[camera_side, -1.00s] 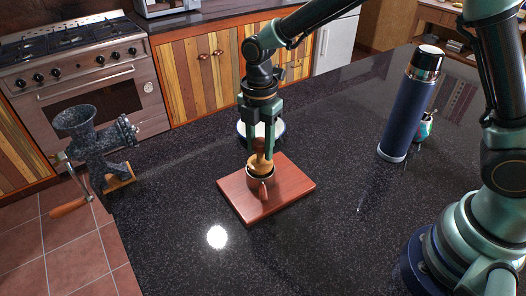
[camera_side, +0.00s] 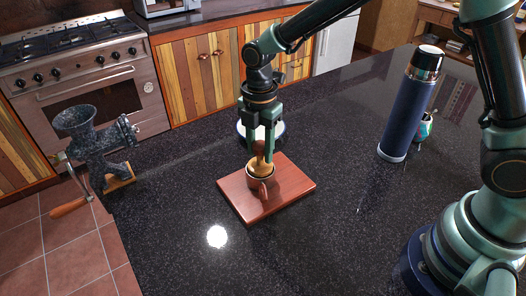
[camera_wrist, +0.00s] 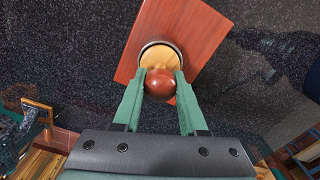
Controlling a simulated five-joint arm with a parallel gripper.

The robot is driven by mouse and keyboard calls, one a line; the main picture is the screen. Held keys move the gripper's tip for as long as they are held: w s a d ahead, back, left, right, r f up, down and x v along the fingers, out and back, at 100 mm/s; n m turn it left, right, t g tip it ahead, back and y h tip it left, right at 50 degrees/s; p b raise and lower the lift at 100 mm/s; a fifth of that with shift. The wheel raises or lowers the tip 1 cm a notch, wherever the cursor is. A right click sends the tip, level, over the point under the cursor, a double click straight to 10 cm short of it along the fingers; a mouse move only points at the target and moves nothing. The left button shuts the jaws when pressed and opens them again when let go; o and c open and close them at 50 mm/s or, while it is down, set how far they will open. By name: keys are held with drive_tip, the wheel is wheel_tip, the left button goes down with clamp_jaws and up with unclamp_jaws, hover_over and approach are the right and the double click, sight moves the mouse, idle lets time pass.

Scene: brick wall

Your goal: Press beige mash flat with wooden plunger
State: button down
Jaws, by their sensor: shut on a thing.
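The wooden plunger has a dark reddish knob (camera_side: 259,147) and a paler round head (camera_side: 260,168). My gripper (camera_side: 260,143) is shut on the knob from above, and the plunger stands about upright. In the wrist view the knob (camera_wrist: 160,84) sits between the green fingers (camera_wrist: 160,76), with the pale head (camera_wrist: 160,56) beyond it. The head is at the mouth of a brown cup (camera_side: 262,184) with a handle toward the side camera. The cup stands on a reddish wooden board (camera_side: 292,185). The beige mash cannot be told apart from the head.
A white dish with a dark rim (camera_side: 275,133) stands behind the board. A tall blue flask (camera_side: 405,110) and a teal cup (camera_side: 425,127) are at the right. A grey grinder (camera_side: 95,145) stands at the counter's left edge. The front of the dark counter is clear.

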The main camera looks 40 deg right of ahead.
drive_tip(key=shift+f, duration=1.35)
idle(5.8)
drive_tip(key=shift+r, duration=0.1)
idle(0.4)
drive_tip(key=shift+r, duration=0.35)
drive_tip(key=shift+r, duration=0.1)
